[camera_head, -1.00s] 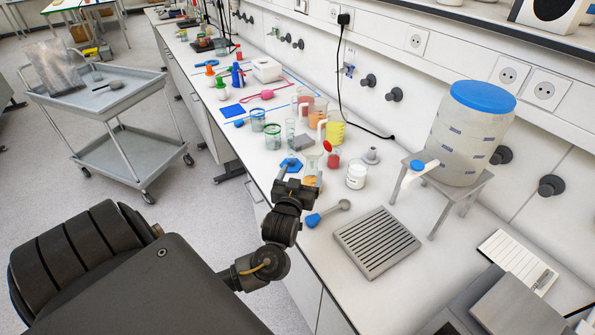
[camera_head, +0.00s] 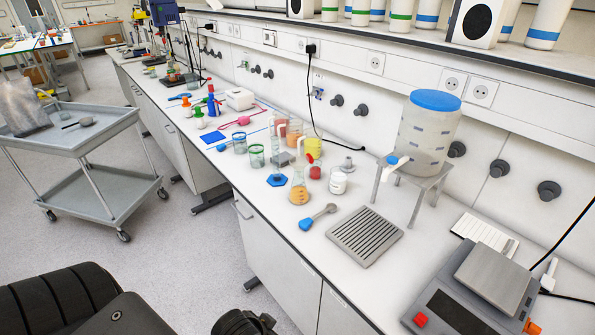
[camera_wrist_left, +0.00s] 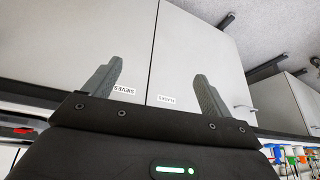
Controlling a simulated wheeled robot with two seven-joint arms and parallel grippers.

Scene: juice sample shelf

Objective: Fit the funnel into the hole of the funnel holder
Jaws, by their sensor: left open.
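A small pale grey cone with a narrow top (camera_head: 347,166) stands on the bench behind the white jar and looks like an upside-down funnel. A clear glass vessel with orange contents (camera_head: 299,190) stands nearer the edge; I cannot tell whether its flared top is a separate funnel. A flat blue hexagonal piece with a dark centre (camera_head: 277,180) lies to its left and may be the funnel holder; it is too small to be sure. My left gripper (camera_wrist_left: 158,70) is open and empty, facing the cabinet doors. In the head view only part of my left arm shows at the bottom.
A white jar (camera_head: 338,182), a blue-ended scoop (camera_head: 318,217) and a slotted grey tray (camera_head: 365,236) stand close by. A dispenser tank (camera_head: 428,135) on a stand and a balance (camera_head: 465,295) are at right. Cabinet doors (camera_wrist_left: 190,35) stand before the gripper.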

